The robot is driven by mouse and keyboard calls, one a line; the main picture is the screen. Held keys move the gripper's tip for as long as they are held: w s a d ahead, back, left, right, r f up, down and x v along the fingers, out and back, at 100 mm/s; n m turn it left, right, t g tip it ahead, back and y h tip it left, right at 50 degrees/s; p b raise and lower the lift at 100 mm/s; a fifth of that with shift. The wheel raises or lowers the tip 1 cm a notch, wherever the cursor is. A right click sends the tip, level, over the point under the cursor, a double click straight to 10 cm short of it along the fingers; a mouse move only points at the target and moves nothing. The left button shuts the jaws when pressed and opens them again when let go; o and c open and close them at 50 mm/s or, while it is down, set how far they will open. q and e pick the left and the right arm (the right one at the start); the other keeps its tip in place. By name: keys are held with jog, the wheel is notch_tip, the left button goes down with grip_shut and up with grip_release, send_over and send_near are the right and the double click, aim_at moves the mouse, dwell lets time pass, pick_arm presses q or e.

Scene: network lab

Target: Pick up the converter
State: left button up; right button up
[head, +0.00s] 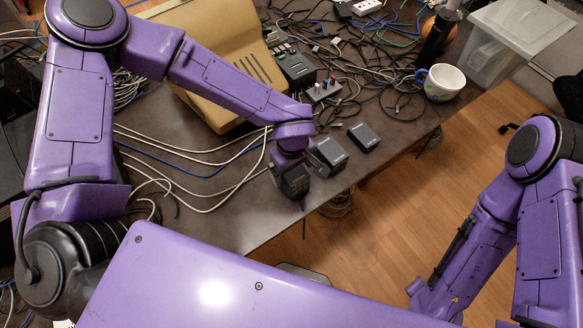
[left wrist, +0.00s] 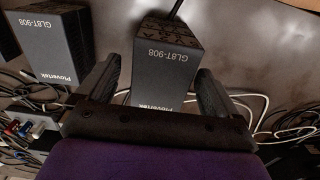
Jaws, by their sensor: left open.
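Several dark grey converter-like boxes stand near the table's front edge. In the left wrist view one box (left wrist: 167,55), marked GL8T-908, sits between the fingers of my left gripper (left wrist: 160,72). The fingers are open on either side of it; I cannot tell whether they touch it. In the head view my left gripper (head: 293,180) points down and mostly hides that box. A second box (head: 327,155) of the same kind stands just right of it; it also shows in the left wrist view (left wrist: 58,45). A third box (head: 363,137) is farther right. My right gripper is out of view.
White and blue cables (head: 195,160) lie left of the gripper. A beige device (head: 220,60), a small unit with coloured plugs (head: 323,91) and tangled cables are behind. A mug (head: 442,82) and a clear bin (head: 520,40) stand at right. The table edge is close.

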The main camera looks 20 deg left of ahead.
pick_arm(q)
jog(key=shift+s+r, duration=0.1)
jog(key=shift+s, duration=0.1)
jog(key=c, duration=0.3)
jog(key=shift+w, duration=0.1)
jog(key=c, duration=1)
jog(key=shift+o, duration=0.2)
